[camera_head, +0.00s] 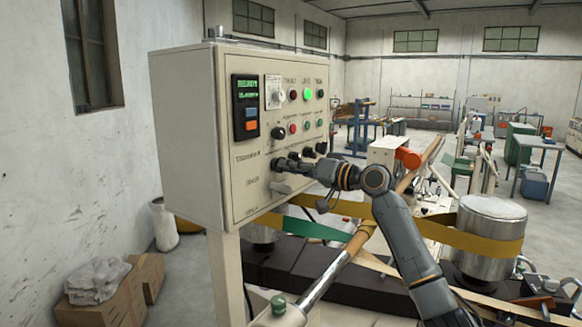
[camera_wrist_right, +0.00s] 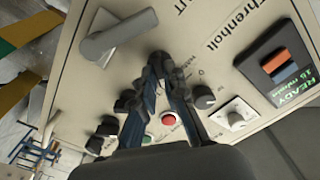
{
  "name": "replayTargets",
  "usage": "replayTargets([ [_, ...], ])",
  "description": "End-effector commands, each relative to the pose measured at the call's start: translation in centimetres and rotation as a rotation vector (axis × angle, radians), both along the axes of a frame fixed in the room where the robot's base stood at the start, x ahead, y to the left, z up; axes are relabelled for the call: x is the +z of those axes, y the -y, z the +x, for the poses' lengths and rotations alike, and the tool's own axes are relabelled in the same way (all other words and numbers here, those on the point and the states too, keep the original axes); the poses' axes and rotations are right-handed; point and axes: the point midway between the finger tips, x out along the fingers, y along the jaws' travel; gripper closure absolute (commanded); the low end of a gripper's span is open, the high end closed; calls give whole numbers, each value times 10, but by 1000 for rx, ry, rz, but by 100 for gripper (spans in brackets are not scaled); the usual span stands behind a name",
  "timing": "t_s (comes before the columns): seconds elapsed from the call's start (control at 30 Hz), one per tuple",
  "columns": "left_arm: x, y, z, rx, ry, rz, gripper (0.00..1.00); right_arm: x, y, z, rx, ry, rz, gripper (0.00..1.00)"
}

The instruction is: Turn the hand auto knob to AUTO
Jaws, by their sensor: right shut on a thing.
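The control panel (camera_head: 240,180) is a cream box with a display, buttons and dark knobs on its front. My right gripper (camera_head: 279,163) is at the lower left part of this face, with its fingers pointing into the panel. In the right wrist view the fingertips (camera_wrist_right: 166,62) are close together against the panel, shut on the hand auto knob. The fingers hide almost all of that knob, so its pointing direction cannot be told. Small lettering beside it is too blurred to read. My left gripper is not in view.
A grey lever handle (camera_wrist_right: 118,38) is just beside the fingers. A black knob (camera_wrist_right: 204,97) and a red button (camera_wrist_right: 169,118) are also close. A metal roller (camera_head: 491,235) with a yellow belt stands at the right.

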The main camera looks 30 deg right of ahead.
Motion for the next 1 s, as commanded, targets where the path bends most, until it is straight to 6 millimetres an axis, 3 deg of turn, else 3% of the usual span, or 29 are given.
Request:
replayTargets([
  [0.37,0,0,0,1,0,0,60,0,0,0,0,-1,7,100],
  [0.4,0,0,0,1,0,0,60,0,0,0,0,-1,7,83],
  [0.5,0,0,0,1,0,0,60,1,0,0,0,-1,7,66],
  [0.83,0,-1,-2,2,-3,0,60,0,1,-2,0,-2,5,66],
  [1.0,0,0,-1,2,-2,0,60,-1,10,-21,-2,-4,2,66],
])
